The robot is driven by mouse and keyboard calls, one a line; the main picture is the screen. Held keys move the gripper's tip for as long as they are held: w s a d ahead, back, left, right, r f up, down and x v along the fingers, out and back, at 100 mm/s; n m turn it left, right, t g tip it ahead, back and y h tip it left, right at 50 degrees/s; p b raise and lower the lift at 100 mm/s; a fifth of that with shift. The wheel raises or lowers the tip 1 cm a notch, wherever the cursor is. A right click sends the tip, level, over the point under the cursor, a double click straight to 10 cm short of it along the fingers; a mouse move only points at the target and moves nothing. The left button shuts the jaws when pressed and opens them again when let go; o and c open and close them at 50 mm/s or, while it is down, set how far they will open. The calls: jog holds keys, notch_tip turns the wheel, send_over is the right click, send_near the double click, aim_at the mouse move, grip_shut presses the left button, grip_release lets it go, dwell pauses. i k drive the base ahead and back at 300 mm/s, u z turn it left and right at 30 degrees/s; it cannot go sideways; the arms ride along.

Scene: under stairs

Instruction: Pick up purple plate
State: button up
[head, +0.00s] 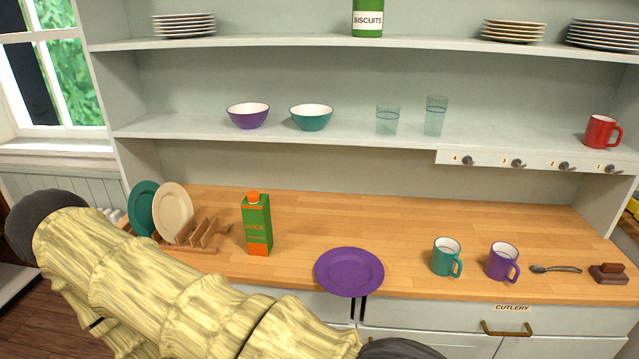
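The purple plate (349,271) is at the front edge of the wooden counter, in the middle of the head view. Its near rim reaches past the counter edge, and it looks tilted toward me. I cannot tell whether it rests on the counter or is held. My arm, in a yellow ribbed cover, crosses from the left to the bottom middle. Two thin dark bars, which look like the fingers of my gripper (358,308), show just below the plate's near rim. The rest of the gripper is hidden, and its grasp is unclear.
A juice carton (257,224) and a dish rack (203,236) with two plates stand left of the plate. A teal mug (444,258), purple mug (501,263) and spoon (556,269) are to the right. Shelves (330,128) with bowls and glasses overhang the back. The counter behind the plate is clear.

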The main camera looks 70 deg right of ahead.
aim_at(346, 272)
jog(key=z, duration=0.05)
jog(key=i, duration=2.5)
jog(key=z, duration=3.7)
